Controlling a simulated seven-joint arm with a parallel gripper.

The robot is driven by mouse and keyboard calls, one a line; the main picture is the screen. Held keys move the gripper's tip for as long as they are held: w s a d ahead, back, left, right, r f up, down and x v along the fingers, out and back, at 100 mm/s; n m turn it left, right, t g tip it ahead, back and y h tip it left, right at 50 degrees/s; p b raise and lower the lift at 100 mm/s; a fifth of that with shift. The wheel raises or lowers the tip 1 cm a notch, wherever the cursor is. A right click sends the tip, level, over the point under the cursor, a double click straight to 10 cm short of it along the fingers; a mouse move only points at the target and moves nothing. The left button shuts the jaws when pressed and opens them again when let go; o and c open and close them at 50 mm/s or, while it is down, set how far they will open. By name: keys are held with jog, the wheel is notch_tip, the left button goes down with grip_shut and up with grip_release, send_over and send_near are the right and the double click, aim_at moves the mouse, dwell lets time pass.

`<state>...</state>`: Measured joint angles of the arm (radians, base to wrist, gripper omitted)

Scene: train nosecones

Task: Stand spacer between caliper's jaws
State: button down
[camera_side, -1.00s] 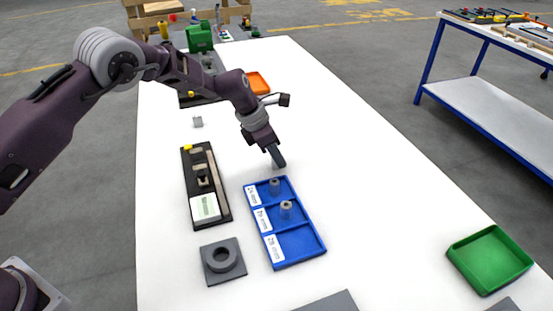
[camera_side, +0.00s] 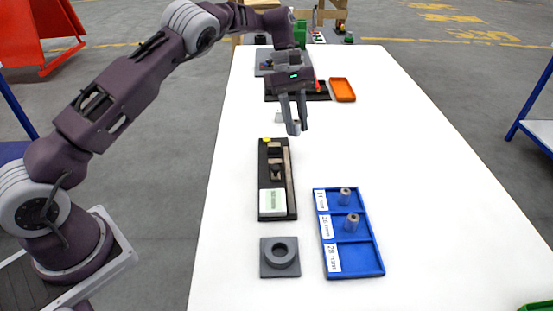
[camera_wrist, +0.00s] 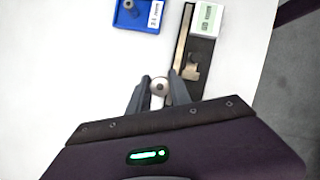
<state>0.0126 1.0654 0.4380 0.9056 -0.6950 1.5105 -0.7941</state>
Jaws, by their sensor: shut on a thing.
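My gripper (camera_side: 297,124) is shut on a grey cylindrical spacer (camera_wrist: 160,86), whose end with a dark hole faces the wrist camera, so it looks upright along the fingers. In the side view the spacer (camera_side: 296,129) is partly hidden by the fingertips, just past the far end of the caliper's black board. The caliper (camera_side: 277,177) lies on this board with a pale beam, dark jaws and a white-green display at the near end. In the wrist view the caliper (camera_wrist: 191,68) is right of and beyond the fingers. The spacer's height above the table is unclear.
A blue tray (camera_side: 349,274) with three labelled compartments stands right of the caliper. Grey spacers stand in its far (camera_side: 345,196) and middle (camera_side: 352,222) compartments; the near one is empty. A grey ring block (camera_side: 280,258) is nearer, an orange tray (camera_side: 342,90) farther.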

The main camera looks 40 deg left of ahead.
aim_at(276, 146)
jog(key=s+a+m+g, duration=0.1)
jog(key=s+a+m, duration=0.2)
jog(key=a+m, duration=0.15)
jog(key=shift+y, duration=0.5)
notch_tip(276, 146, down, 9)
jog(key=shift+s+d+r, duration=0.1)
jog(key=c, duration=1.2)
grip_release()
jog(key=shift+d, duration=0.1)
jog(key=shift+r, duration=0.15)
jog(key=v, duration=0.7)
jog(key=shift+r, duration=0.1)
